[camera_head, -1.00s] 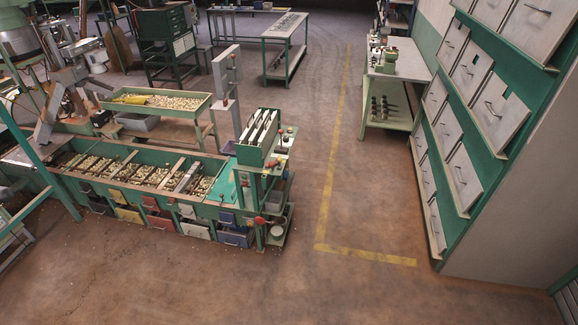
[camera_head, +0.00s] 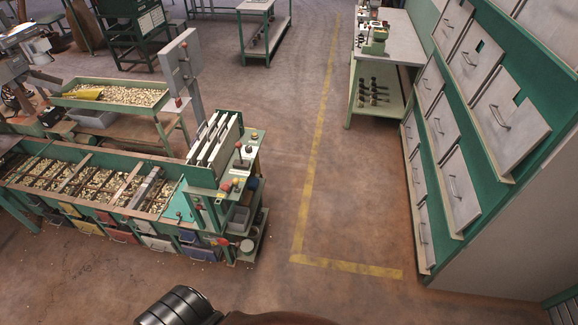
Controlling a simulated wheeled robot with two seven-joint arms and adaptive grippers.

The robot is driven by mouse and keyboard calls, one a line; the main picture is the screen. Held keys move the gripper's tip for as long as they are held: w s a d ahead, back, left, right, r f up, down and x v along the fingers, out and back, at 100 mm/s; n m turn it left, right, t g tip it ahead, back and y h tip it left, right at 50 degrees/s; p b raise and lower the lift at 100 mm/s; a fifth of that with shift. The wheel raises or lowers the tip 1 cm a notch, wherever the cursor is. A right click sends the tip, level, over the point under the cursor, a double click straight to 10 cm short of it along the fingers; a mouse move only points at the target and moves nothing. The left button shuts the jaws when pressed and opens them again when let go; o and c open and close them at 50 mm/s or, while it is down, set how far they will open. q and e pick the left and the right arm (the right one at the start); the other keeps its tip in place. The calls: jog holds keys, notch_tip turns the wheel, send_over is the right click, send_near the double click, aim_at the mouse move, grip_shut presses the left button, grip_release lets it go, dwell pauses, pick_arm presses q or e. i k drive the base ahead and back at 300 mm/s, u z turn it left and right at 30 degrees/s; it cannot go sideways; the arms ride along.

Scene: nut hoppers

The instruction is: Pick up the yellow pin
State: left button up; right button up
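I cannot make out a yellow pin for certain. Other small items stand on the same top, near several upright white panels (camera_head: 215,140). Neither of my grippers is in view. A dark ribbed part at the bottom edge looks like part of my arm.
The green hopper bench (camera_head: 100,207), with compartments of nuts, stands at the left. A nut tray (camera_head: 140,107) with a yellow scoop (camera_head: 88,95) is behind it. A tall drawer cabinet (camera_head: 475,190) stands right. The floor between, with yellow lines (camera_head: 345,267), is clear.

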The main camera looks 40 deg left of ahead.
aim_at(236, 181)
jog(key=i, duration=1.2)
jog(key=u, duration=0.3)
